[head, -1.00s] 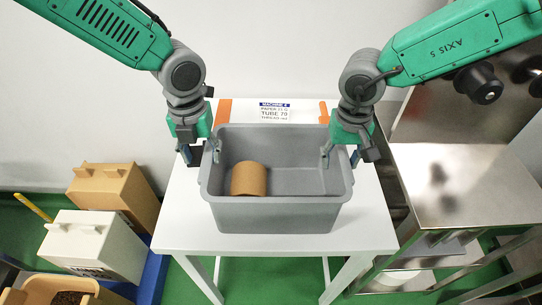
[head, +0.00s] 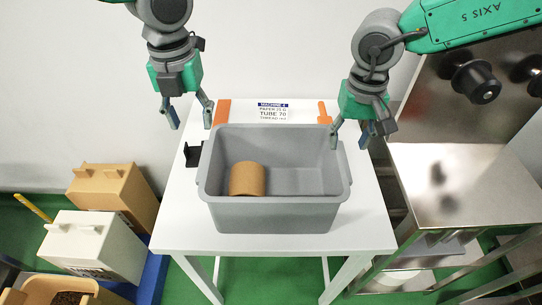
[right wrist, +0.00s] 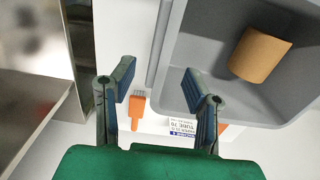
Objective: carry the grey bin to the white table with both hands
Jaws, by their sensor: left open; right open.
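The grey bin (head: 275,213) stands upright on the white table (head: 178,225), with a brown roll (head: 248,179) inside it at the left. My left gripper (head: 190,119) is open and empty above the bin's back left corner, apart from it. My right gripper (head: 350,137) is open above the bin's back right corner. In the right wrist view the fingers of my right gripper (right wrist: 158,88) are spread near the bin's side wall (right wrist: 172,38), holding nothing. The roll also shows in the right wrist view (right wrist: 260,54).
A small black piece (head: 192,154) is at the bin's left. A steel table (head: 460,190) stands at the right. Brown (head: 112,190) and white (head: 95,243) boxes stand at the left.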

